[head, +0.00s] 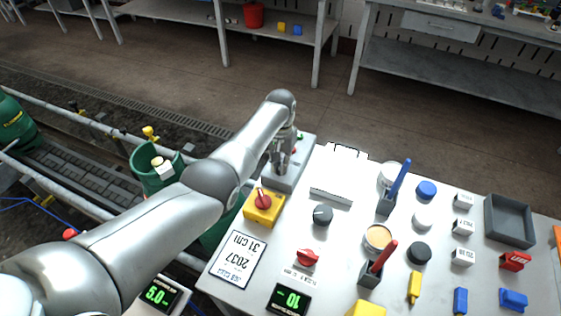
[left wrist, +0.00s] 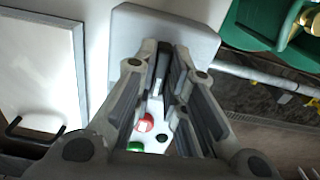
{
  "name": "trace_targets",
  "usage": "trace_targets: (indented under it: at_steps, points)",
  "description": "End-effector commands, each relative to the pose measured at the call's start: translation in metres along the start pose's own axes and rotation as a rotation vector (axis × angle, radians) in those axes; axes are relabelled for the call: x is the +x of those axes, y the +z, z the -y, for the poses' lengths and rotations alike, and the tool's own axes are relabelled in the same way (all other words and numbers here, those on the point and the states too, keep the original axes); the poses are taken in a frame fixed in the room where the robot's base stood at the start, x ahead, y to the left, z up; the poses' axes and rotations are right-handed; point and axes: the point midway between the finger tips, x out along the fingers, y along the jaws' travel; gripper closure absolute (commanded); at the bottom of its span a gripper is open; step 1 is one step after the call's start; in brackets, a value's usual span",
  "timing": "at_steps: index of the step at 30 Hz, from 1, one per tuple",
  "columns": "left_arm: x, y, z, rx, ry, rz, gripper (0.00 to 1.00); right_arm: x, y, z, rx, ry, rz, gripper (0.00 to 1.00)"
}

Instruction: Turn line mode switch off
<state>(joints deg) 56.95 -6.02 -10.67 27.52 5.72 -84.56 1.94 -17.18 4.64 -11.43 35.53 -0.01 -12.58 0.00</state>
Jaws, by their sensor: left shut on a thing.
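A grey control box (head: 308,154) stands at the table's far left edge, and it also shows in the left wrist view (left wrist: 195,40). My left gripper (head: 281,168) points down over its near end. In the left wrist view the fingers (left wrist: 165,62) are shut on a dark, narrow part on the box, which looks like the line mode switch; the fingers hide most of it, and its position cannot be read. A red button (left wrist: 145,123), a green button (left wrist: 135,146) and a black one (left wrist: 162,137) show between the finger links. My right gripper is not in view.
A yellow box (head: 250,214) with a red rotary knob stands near my left forearm. A black dial (head: 323,215), a red knob (head: 307,258) and a display (head: 289,298) lie nearer. Cylinders, blocks and a grey tray (head: 510,222) fill the right side. A conveyor runs left.

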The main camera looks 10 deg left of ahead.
Motion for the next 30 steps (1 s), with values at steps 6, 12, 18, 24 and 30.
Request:
trace_targets:
  at_steps: [6, 12, 18, 24, 30]
  points:
    - [-0.0006, -0.0006, 0.0002, 0.042, 0.000, -0.002, 1.00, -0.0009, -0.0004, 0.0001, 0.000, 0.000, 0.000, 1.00]
    - [-0.0005, -0.0008, 0.0002, 0.048, 0.000, -0.003, 1.00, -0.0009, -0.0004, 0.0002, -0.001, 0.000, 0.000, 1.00]
    - [-0.0006, -0.0009, 0.0002, 0.047, 0.000, -0.003, 1.00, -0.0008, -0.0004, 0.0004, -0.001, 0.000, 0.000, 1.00]
    - [-0.0004, -0.0007, 0.0001, 0.047, 0.000, -0.002, 0.66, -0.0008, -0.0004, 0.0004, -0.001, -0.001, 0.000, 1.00]
    - [-0.0002, -0.0004, 0.0001, 0.047, 0.000, -0.001, 0.66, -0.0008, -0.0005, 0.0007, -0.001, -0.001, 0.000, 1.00]
